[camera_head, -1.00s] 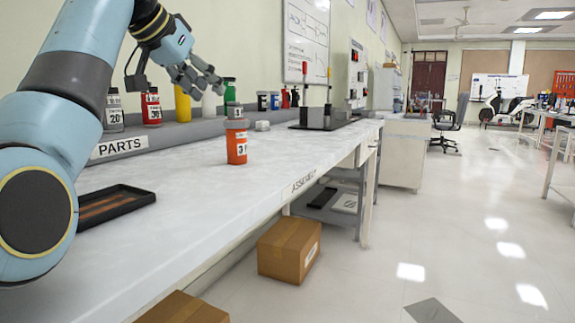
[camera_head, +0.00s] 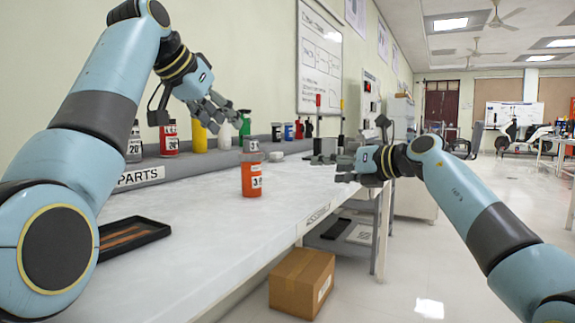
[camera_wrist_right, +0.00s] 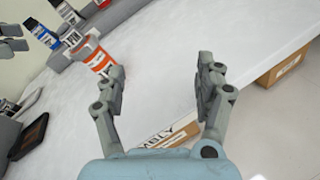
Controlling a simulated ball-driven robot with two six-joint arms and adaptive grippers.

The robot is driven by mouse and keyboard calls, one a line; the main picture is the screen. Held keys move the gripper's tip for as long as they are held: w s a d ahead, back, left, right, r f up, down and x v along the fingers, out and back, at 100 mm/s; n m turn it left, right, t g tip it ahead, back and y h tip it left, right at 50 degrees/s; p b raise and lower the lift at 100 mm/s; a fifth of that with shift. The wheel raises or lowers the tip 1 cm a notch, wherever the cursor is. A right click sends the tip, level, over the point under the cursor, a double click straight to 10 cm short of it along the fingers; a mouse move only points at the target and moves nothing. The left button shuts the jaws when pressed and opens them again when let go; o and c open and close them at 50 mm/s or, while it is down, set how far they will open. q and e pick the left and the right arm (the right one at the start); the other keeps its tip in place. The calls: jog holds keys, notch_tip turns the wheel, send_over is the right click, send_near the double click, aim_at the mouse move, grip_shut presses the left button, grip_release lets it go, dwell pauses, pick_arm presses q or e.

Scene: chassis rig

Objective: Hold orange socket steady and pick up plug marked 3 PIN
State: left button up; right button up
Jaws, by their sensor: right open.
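An orange socket (camera_head: 251,180) with a white label reading "3 P" stands upright on the bench, and the rest of the label is not readable. A grey plug-like piece (camera_head: 251,151) sits on its top. The socket also shows in the right wrist view (camera_wrist_right: 98,62), left of my right gripper (camera_wrist_right: 161,70). My left gripper (camera_head: 221,115) is above and left of the socket, fingers apart, empty and not touching it. In the head view my right gripper (camera_head: 331,168) is right of the socket, open and empty, over the bench's front edge.
A grey shelf marked PARTS (camera_head: 140,177) runs along the wall with several bottles, including a red one (camera_head: 169,138) and a yellow one (camera_head: 199,136). A black tray (camera_head: 132,238) lies at the left. The bench (camera_head: 220,240) in front of the socket is clear.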

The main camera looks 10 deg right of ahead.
aim_at(259, 173)
jog(key=s+a+n+g, duration=0.1)
jog(key=a+n, duration=0.1)
jog(key=a, duration=0.1)
jog(key=s+a+r+n+g, duration=0.1)
jog(key=a+n, duration=0.1)
jog(key=a, duration=0.2)
jog(key=s+a+r+n+g, duration=0.1)
jog(key=a+n, duration=0.1)
jog(key=a, duration=0.1)
jog(key=shift+s+a+n, duration=0.3)
jog(key=shift+n, duration=0.1)
jog(key=shift+a, duration=0.25)
jog(key=x, duration=1)
jog(key=shift+a+f, duration=0.15)
jog(key=shift+a, duration=0.1)
grip_shut()
